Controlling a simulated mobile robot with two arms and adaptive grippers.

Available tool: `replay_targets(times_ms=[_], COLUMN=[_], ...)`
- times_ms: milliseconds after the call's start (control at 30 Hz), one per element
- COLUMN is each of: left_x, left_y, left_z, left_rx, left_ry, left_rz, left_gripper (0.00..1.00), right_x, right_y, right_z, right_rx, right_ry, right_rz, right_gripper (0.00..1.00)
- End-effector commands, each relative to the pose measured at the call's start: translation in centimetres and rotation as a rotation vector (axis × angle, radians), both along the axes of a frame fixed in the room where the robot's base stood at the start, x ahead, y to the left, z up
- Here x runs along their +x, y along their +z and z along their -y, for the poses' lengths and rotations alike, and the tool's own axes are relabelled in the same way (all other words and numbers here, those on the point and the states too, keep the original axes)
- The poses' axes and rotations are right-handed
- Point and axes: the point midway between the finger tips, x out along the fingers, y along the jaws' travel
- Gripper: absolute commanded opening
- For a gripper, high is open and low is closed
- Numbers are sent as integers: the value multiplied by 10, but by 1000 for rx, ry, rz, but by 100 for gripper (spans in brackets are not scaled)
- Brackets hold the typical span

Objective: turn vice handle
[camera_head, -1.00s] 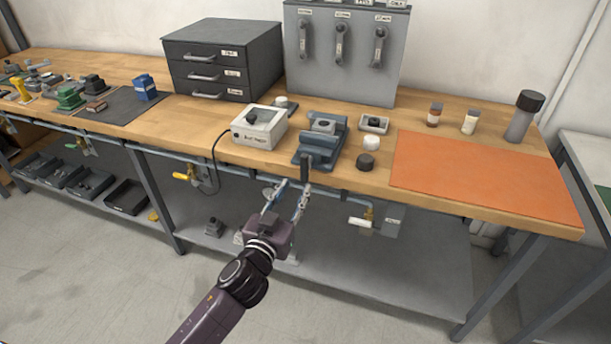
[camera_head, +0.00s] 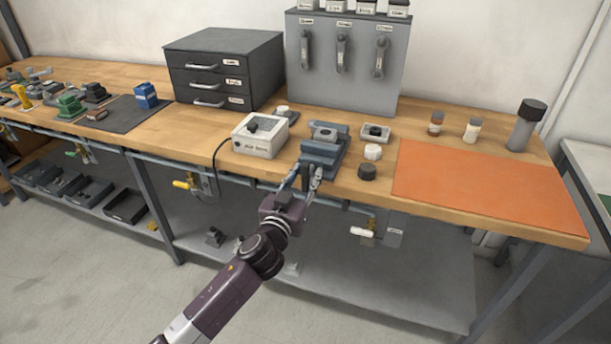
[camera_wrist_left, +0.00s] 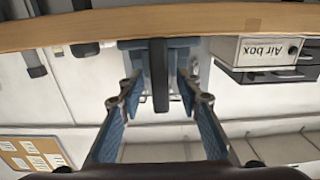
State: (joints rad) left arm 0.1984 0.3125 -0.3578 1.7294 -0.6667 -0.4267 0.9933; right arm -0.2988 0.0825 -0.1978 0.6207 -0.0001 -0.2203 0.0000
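The vice (camera_head: 324,145) is a blue-grey block clamped at the front edge of the wooden bench. Its dark handle (camera_wrist_left: 159,75) hangs as a straight bar in the left wrist view, between my fingers. My left gripper (camera_head: 302,178) is just in front of the vice at the bench edge. In the left wrist view its two blue-padded fingers (camera_wrist_left: 158,95) stand apart, one on each side of the handle, with visible gaps. The handle is partly hidden by the fingers in the head view. My right gripper is in neither view.
A white air box (camera_head: 260,135) with a cable stands left of the vice. A pipe with valves (camera_head: 362,232) runs under the bench edge.

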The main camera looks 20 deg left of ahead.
Motion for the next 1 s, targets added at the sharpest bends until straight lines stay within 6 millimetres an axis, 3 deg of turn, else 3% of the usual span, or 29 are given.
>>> replay_targets(times_ms=[33,333,667,1000], left_x=[0,0,0,0], left_y=[0,0,0,0], left_z=[0,0,0,2], left_rx=[0,0,38,260], left_ry=[0,0,0,1], left_rz=[0,0,1,9], left_gripper=[31,0,0,0], right_x=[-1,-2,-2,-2], right_y=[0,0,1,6], right_z=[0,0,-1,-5], right_rx=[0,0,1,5], right_ry=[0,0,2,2], right_rz=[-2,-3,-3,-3], right_gripper=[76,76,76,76])
